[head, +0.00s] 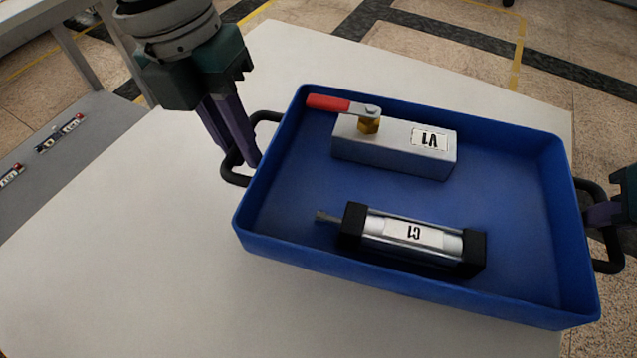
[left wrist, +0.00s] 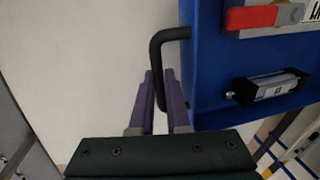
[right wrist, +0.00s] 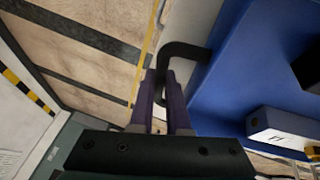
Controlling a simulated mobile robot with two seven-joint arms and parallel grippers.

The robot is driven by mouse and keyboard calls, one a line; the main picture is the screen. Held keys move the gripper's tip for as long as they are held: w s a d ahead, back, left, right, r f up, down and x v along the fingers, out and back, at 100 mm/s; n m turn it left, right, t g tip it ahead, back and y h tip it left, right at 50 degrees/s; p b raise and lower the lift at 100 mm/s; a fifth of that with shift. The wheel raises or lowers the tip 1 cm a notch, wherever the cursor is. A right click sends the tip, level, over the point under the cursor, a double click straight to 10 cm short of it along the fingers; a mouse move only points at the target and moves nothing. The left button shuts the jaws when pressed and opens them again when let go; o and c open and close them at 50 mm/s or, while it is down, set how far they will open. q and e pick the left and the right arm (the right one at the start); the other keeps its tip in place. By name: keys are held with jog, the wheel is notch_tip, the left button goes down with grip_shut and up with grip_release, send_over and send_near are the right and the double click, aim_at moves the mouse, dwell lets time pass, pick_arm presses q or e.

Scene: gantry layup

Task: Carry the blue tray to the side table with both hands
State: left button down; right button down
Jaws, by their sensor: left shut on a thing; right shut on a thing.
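The blue tray (head: 510,190) is over a white table top (head: 130,240) in the head view; I cannot tell whether it touches the top. It holds a grey valve block labelled V1 (head: 385,155) with a red lever, and a silver cylinder labelled C1 (head: 450,240) with black ends. My left gripper (head: 245,160) is shut on the tray's black left handle (head: 232,172), also visible in the left wrist view (left wrist: 158,45). My right gripper (head: 605,212) is shut on the right handle (head: 612,262), partly cut off by the picture edge. In the right wrist view its fingers (right wrist: 162,95) straddle that handle.
A grey surface (head: 60,170) at the left carries several small labelled parts (head: 60,133). Tiled floor with dark bands and yellow lines (head: 430,40) lies beyond the white table. The white table top is bare left of and in front of the tray.

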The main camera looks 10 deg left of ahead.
pick_arm(q)
jog(key=shift+d, duration=0.1)
